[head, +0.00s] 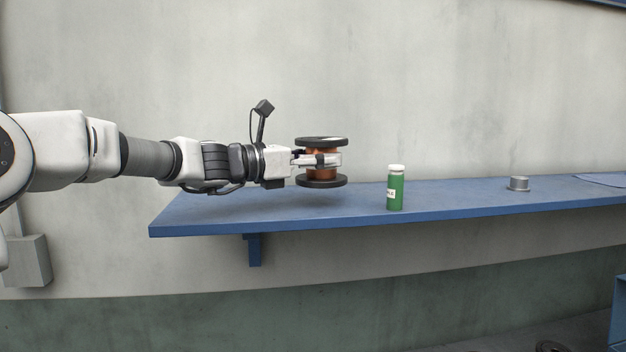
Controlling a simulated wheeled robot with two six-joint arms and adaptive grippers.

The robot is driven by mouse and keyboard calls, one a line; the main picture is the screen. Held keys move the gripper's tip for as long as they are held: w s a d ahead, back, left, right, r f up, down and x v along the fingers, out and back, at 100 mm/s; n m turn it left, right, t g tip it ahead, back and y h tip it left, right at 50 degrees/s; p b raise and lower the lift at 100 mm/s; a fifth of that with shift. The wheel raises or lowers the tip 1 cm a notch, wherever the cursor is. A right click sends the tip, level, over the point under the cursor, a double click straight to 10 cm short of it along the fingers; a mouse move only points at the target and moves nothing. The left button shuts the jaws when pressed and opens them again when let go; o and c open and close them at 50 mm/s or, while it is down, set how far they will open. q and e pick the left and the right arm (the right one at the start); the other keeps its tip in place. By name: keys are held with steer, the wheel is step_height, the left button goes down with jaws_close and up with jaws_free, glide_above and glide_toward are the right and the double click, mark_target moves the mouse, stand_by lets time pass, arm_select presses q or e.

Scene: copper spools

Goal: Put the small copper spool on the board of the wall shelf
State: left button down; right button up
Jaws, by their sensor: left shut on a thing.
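The small copper spool (321,174) has black end flanges and a copper-coloured winding, and it is upright. My left gripper (328,160) comes in from the left and is shut around the middle of the spool, between its flanges. The blue board of the wall shelf (245,212) runs along the wall from the left middle to the right edge. The spool is over the board's left part. Its lower flange looks slightly above the board, with a faint shadow beneath. My right gripper is not in view.
A green bottle with a white cap (395,190) stands on the board right of the spool. A small grey metal piece (518,183) sits farther right, and a flat blue item (601,180) lies near the right edge. The board's left end is clear.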

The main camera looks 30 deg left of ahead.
mark_target(311, 174)
arm_select(q)
steer(key=w+a, duration=0.1)
steer(key=a, duration=0.1)
steer(key=w+a+p, duration=0.1)
steer(key=w, duration=0.1)
steer(key=shift+w+a+f, duration=0.15)
steer(key=shift+a, duration=0.25)
steer(key=shift+a+f+p, duration=0.15)
steer(key=shift+f+p, duration=0.2)
steer(key=shift+p, duration=0.05)
steer(key=shift+d+f, duration=0.25)
steer(key=shift+f, duration=1)
steer(key=shift+a+f, duration=0.1)
steer(key=shift+f, duration=0.2)
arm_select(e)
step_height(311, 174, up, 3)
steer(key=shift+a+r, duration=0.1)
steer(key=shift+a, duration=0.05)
arm_select(q)
steer(key=c, duration=0.6)
jaws_free()
steer(key=shift+f, duration=0.1)
steer(key=shift+c, duration=0.2)
steer(key=o, duration=0.4)
steer(key=shift+c, duration=0.2)
